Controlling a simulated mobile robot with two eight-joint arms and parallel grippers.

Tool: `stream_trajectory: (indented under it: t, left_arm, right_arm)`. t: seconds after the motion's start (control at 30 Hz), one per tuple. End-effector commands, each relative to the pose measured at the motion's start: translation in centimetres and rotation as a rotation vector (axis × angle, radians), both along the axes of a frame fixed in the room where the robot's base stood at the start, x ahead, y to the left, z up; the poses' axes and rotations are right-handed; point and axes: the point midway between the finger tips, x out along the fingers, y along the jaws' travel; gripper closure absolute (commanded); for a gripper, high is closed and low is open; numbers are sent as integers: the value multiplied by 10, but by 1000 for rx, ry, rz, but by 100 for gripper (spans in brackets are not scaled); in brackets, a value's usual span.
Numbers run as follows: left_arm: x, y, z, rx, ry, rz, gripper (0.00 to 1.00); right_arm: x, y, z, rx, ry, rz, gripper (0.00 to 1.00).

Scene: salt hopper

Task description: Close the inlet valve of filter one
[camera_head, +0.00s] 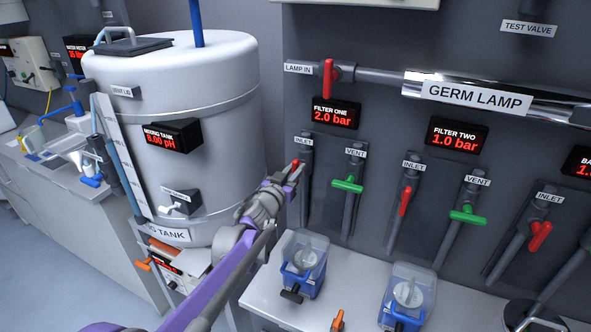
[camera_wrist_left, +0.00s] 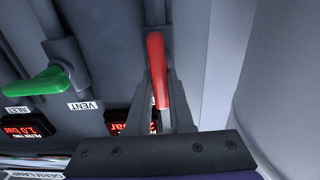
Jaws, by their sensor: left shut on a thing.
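The filter one inlet valve has a red handle (camera_head: 296,163) on a grey pipe, under an INLET label below the FILTER ONE display (camera_head: 333,112), which reads 2.0 bar. My left gripper (camera_head: 290,176) reaches it from the lower left and covers part of it. In the left wrist view, which shows the labels upside down, the red handle (camera_wrist_left: 157,68) stands between the two fingers of my left gripper (camera_wrist_left: 158,100), shut on it. The handle appears roughly in line with the pipe there. My right gripper is not in view.
A green VENT handle (camera_head: 347,186) sits crosswise just right of the inlet. A white mixing tank (camera_head: 215,110) stands close on the left. The red LAMP IN handle (camera_head: 328,78) is above. Blue-based containers (camera_head: 301,285) stand on the white bench (camera_head: 262,287) below.

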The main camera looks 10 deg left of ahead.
Motion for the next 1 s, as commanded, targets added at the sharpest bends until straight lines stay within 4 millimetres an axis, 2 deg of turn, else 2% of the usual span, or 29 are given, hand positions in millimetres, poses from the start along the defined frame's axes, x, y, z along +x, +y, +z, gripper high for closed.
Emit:
stream_trajectory:
  t: [0.47,0.67,1.0]
  left_arm:
    - [0,-1,0,56,-16,0,100]
    - [-1,-2,0,176,-51,0,100]
    - [-2,-6,-1,480,-138,0,100]
  right_arm:
    - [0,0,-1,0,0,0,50]
    - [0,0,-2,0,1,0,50]
    - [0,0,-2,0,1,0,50]
